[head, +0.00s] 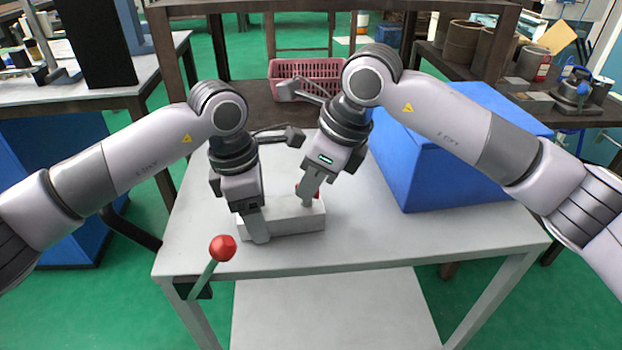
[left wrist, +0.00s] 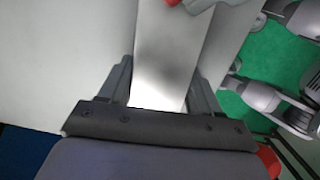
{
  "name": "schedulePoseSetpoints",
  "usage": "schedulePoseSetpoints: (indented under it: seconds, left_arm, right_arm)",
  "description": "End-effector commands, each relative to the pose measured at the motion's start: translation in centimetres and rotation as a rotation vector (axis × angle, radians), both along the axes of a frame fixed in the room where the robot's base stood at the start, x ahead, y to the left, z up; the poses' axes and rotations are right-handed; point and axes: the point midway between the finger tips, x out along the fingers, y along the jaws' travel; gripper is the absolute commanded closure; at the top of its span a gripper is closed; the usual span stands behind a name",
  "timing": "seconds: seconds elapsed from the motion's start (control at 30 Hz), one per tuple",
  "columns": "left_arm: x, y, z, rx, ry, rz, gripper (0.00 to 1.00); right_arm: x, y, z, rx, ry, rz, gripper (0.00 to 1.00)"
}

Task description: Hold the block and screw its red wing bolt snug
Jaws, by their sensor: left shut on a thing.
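The block (head: 288,219) is a long light-grey bar lying on the grey table. My left gripper (head: 258,238) is shut on the block near its left end; in the left wrist view the block (left wrist: 170,55) lies between the two fingers. The red wing bolt (head: 316,194) is at the right part of the block, mostly hidden behind my right gripper (head: 307,204). A bit of red also shows at the top of the left wrist view (left wrist: 172,2). My right gripper's fingertips are at the bolt; whether they are closed on it is not clear.
A lever with a red ball knob (head: 222,248) stands at the table's front left edge. A large blue box (head: 440,150) takes up the table's right side. A pink basket (head: 300,72) stands behind. The table (head: 400,245) is clear in front of the block, towards the right.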

Motion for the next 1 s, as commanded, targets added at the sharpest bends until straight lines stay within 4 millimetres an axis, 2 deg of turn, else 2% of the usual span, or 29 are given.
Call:
schedulePoseSetpoints:
  seconds: [0.37,1.0]
  left_arm:
    - [0.03,-0.07,0.21,-0.003,-0.004,-0.002,0.66]
    - [0.02,-0.04,0.17,-0.002,-0.002,-0.002,0.66]
  right_arm:
    - [-0.04,0.01,0.09,-0.002,-0.002,-0.075,1.00]
    - [-0.26,0.25,0.15,-0.002,-0.006,-0.596,1.00]
